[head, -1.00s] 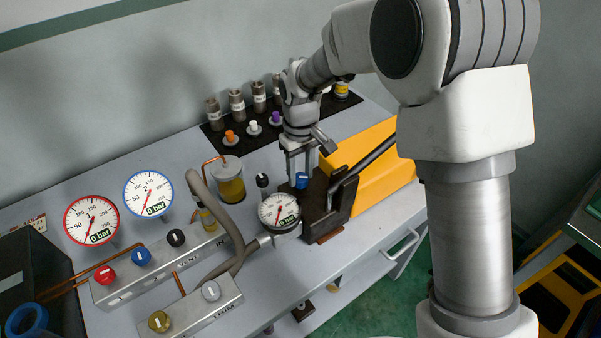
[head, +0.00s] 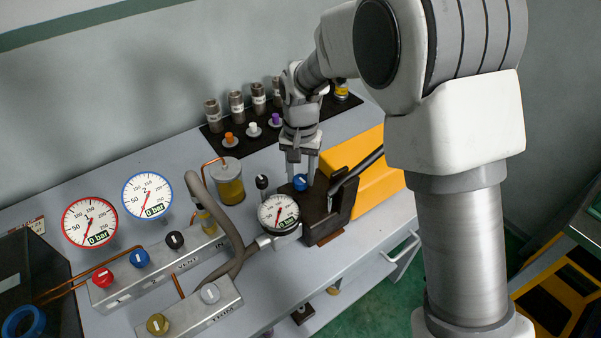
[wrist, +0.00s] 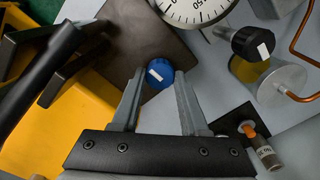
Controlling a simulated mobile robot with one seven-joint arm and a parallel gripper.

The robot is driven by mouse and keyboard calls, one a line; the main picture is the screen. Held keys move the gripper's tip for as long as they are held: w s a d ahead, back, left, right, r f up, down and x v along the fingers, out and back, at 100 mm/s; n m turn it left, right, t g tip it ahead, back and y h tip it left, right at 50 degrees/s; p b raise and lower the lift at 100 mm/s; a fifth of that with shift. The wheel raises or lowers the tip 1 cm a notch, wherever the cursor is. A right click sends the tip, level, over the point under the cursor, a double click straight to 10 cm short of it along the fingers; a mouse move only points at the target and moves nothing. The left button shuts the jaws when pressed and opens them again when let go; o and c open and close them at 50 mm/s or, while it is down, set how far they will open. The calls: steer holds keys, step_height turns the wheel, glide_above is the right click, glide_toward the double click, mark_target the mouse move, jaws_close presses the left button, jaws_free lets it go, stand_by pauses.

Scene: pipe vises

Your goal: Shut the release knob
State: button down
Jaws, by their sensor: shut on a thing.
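A blue knob (head: 301,183) with a white mark on its top sits on the dark block (head: 319,222) beside the small round gauge (head: 279,212). It shows in the wrist view (wrist: 160,73) too, where its white mark is slanted. No name is readable on it. My gripper (head: 301,177) points down over the block. In the wrist view my gripper (wrist: 159,78) has one finger on each side of the blue knob and is shut on it. A black knob (head: 262,183) with a white mark stands close to the left, and also shows in the wrist view (wrist: 253,43).
A dark lever bar (head: 358,167) rises right of the knob near a yellow box (head: 377,190). Metal valve blocks with coloured knobs and a grey hose (head: 222,223) lie to the left. A small jar (head: 229,183) and a black mat (head: 212,143) with fittings stand behind.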

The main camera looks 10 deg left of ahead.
mark_target(301, 179)
steer(key=shift+r+m, duration=0.1)
steer(key=shift+m, duration=0.4)
steer(key=shift+c, duration=2.1)
jaws_free()
step_height(301, 179, up, 17)
steer(key=p, duration=0.1)
steer(key=shift+r, duration=0.15)
steer(key=shift+d, duration=0.1)
steer(key=s+d+r+t, duration=0.25)
steer(key=s+d, duration=0.35)
steer(key=d, duration=0.5)
steer(key=s+d+r+t, duration=0.2)
steer(key=s+d+r, duration=0.3)
steer(key=d, duration=0.6)
steer(key=s+d+f+t, duration=0.1)
steer(key=s+d+f, duration=0.3)
steer(key=s, duration=0.4)
steer(key=shift+s+d+f+n, duration=0.15)
steer(key=shift+d+f+n, duration=0.05)
steer(key=shift+d+n, duration=0.2)
